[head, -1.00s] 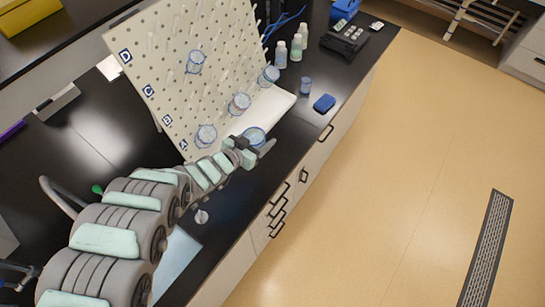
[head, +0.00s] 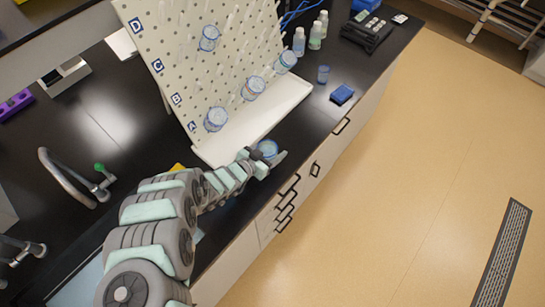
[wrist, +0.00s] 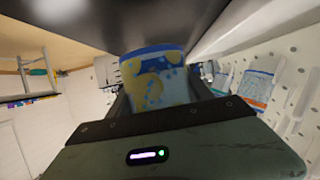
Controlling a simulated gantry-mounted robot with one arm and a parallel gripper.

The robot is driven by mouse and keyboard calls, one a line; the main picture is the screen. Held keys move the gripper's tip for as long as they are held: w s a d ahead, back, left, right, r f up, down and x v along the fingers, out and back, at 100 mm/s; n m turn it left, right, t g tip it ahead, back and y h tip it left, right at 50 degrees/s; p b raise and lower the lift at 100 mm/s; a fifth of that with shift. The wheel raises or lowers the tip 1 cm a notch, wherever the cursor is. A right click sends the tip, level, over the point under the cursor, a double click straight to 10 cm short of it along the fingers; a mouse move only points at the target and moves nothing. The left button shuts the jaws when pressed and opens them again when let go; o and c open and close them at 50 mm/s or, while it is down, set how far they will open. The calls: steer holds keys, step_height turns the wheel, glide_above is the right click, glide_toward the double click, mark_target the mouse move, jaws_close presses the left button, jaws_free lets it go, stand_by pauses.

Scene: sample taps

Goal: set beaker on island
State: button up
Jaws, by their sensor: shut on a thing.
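My gripper (head: 267,160) is shut on a clear beaker (head: 268,148) with a blue tint, just in front of the drying rack's white tray. In the wrist view the beaker (wrist: 155,78) sits between the fingers, with a blue rim band and yellow and blue patches seen through it. The gripper body hides its lower part. In the head view the beaker is over the front strip of the black counter (head: 318,118). I cannot tell its height above the counter. I cannot tell which surface is the island.
A pegboard rack (head: 190,70) holds several other beakers, one being the lower left beaker (head: 215,119). Its white tray (head: 275,112) is empty. Open floor (head: 440,170) lies right.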

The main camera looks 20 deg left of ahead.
steer(key=shift+f+b, duration=0.3)
steer(key=shift+f, duration=1.4)
steer(key=shift+f, duration=0.25)
steer(key=o, duration=1.6)
steer(key=shift+r, duration=0.1)
steer(key=shift+r, duration=0.2)
steer(key=p+v, duration=0.5)
steer(key=v, duration=0.6)
steer(key=shift+s+a+r, duration=0.1)
steer(key=shift+s+a, duration=0.05)
steer(key=shift+s, duration=0.3)
